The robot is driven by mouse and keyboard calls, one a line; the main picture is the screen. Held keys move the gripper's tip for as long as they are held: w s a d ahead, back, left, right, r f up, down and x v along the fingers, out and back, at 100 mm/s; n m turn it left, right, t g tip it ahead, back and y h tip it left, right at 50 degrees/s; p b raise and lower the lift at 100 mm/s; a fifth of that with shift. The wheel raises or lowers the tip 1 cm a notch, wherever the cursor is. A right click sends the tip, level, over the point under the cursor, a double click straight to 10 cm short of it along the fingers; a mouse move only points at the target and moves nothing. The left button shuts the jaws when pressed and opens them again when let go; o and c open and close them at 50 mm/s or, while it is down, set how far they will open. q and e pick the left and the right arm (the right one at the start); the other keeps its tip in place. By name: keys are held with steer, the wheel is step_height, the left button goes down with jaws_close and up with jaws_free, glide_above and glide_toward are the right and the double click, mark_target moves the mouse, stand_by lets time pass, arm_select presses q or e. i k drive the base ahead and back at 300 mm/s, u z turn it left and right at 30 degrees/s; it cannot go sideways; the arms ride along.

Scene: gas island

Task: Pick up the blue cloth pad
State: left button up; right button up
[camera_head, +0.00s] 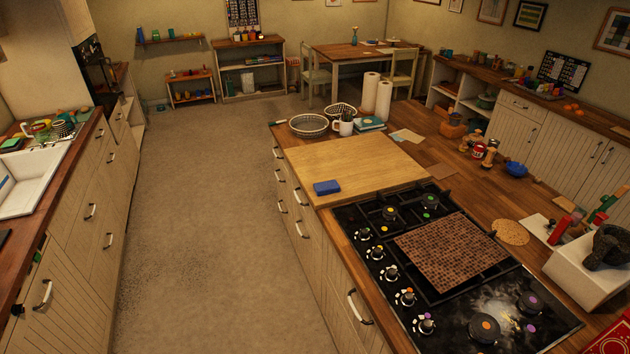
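A small blue pad (327,187), which looks like the cloth pad, lies flat near the front left edge of a large light wooden board (350,162). The board sits on the island's wooden top, just behind the gas hob (440,260). Nothing covers the pad. Neither of my grippers shows in the head view.
The hob carries a brown mosaic slab (450,250) and several knobs. A mortar (605,250) stands at the right. The floor left of the island is clear.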

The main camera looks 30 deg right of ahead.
mark_target(329, 187)
steer(key=i, duration=1.95)
